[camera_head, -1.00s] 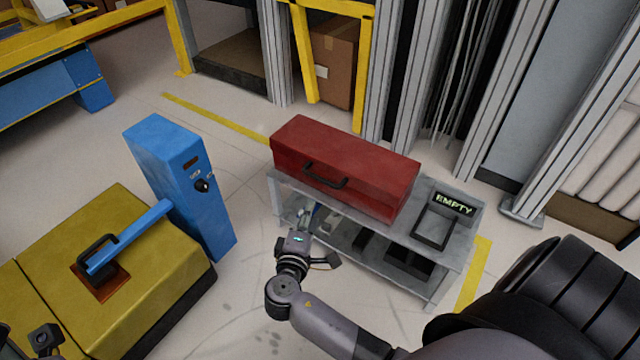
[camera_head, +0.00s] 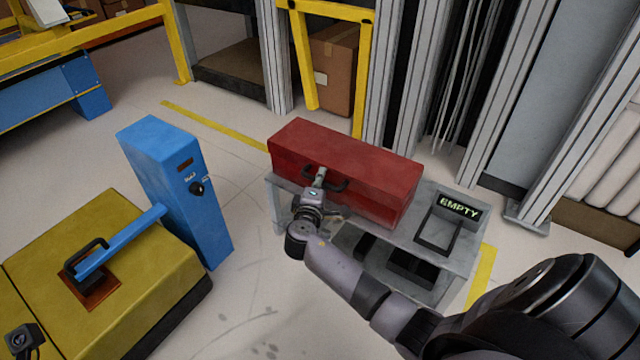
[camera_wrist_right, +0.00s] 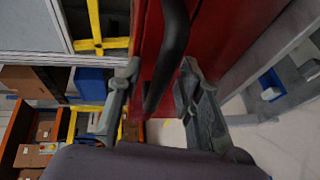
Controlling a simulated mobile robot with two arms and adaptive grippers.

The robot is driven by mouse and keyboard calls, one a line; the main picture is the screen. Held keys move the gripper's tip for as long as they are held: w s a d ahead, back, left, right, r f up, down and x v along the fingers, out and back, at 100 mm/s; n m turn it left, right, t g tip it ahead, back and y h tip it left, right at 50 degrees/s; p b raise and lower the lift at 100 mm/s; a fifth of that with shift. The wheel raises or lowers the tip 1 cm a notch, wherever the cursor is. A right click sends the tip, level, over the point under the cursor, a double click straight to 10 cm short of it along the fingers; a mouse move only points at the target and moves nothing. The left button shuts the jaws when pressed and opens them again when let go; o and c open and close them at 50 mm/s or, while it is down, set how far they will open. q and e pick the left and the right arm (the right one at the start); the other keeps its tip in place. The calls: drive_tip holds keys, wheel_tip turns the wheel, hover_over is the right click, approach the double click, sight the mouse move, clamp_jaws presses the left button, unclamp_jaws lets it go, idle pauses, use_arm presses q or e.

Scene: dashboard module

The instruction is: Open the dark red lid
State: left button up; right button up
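The dark red lid (camera_head: 345,160) is the top of a long red box on a grey cart, and it looks closed. A black bar handle (camera_head: 325,181) is on its front face. My right gripper (camera_head: 318,178) is at the left part of this handle. In the right wrist view, its two fingers (camera_wrist_right: 158,85) are apart, with the dark handle (camera_wrist_right: 172,45) running between them and the red face behind. I see no clear grip on the handle. My left gripper's fingers are not in view.
The grey cart (camera_head: 447,267) has a lower shelf and an "EMPTY" sign (camera_head: 458,206) at its right end. A blue post (camera_head: 180,190) and a yellow block (camera_head: 120,270) with a blue bar stand to the left. Clear floor lies between them and the cart.

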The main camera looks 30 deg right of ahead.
drive_tip(key=shift+c, duration=0.5)
clamp_jaws()
idle(0.4)
